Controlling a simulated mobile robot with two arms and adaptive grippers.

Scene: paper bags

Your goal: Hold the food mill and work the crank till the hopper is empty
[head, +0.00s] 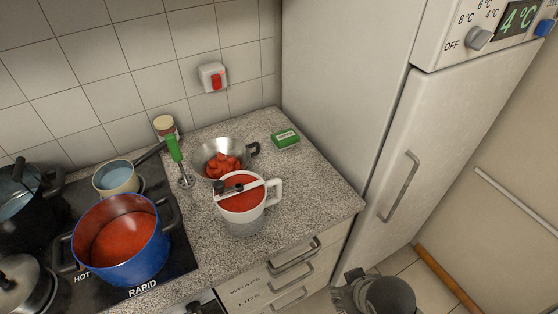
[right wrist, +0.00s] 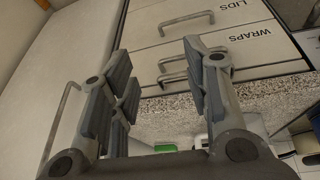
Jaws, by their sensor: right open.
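The food mill (head: 268,197) stands on the speckled counter. It is white with a handle at its right, a pale bar across the top and a dark crank knob at the left. Red pulp (head: 240,200) shows in its hopper. The grey part below it is perforated or speckled; I cannot tell which. My right gripper (head: 350,290) is low at the bottom right, in front of the drawers and well away from the mill. In the right wrist view the right gripper (right wrist: 156,55) is open, with nothing between its fingers. My left gripper is not in view.
A green-handled blender (head: 174,149) stands left of the bowl. A blue pot (head: 144,258) of red sauce is on the hob. The fridge (head: 390,150) bounds the right.

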